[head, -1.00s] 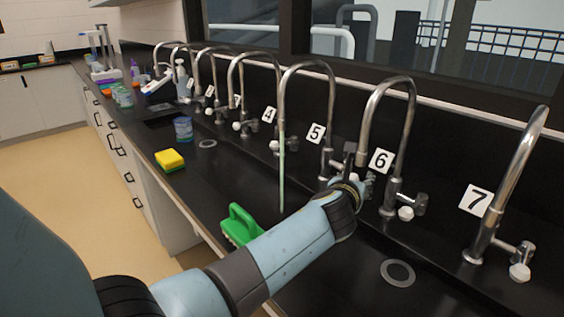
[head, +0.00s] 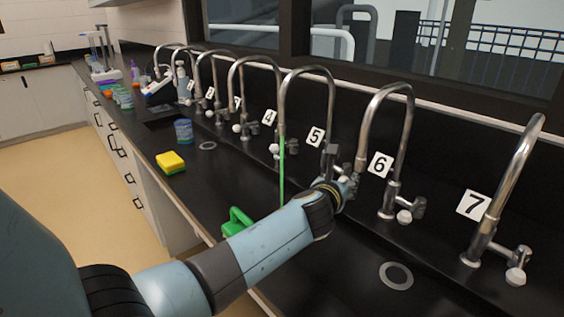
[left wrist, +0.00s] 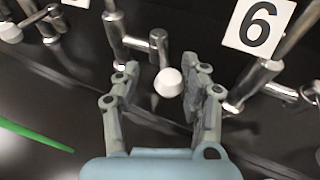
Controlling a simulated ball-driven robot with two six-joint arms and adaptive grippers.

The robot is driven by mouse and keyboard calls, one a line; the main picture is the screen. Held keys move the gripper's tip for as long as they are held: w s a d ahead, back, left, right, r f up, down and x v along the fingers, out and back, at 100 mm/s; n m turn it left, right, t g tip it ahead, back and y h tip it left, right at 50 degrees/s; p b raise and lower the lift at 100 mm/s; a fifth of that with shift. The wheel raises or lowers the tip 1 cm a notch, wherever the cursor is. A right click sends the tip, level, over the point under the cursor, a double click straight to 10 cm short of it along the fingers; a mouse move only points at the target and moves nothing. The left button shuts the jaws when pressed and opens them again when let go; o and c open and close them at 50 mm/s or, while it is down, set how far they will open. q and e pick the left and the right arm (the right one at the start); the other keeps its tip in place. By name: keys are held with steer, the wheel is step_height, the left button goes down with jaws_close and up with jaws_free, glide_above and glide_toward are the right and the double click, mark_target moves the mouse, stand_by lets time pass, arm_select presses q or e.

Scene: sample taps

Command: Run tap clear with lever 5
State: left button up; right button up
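Tap 5 (head: 305,72) is a tall chrome gooseneck beside the label 5 (head: 315,136). A bright green stream (head: 282,172) runs down from its spout; it also shows at the left of the left wrist view (left wrist: 36,136). Its lever has a white knob (left wrist: 168,82) on a chrome arm, seen in the left wrist view and hidden by my gripper in the head view. My left gripper (left wrist: 160,80) is open, with one finger on each side of the knob; I cannot tell whether they touch it. It also shows in the head view (head: 346,188). My right gripper is not in view.
Tap 6 (head: 408,120) and its lever stand close to the right of my gripper, with tap 7 (head: 515,175) beyond. Tap 4 (head: 240,60) is to the left. A green-handled object (head: 236,220), a yellow sponge (head: 170,160) and a blue jar (head: 183,130) lie along the counter.

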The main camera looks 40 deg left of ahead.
arm_select(q)
steer(key=s+r+p, duration=0.1)
steer(key=s+p, duration=0.3)
steer(key=s, duration=0.3)
steer(key=shift+s+a+r, duration=0.2)
steer(key=shift+a+r, duration=0.2)
stand_by(0.4)
stand_by(0.4)
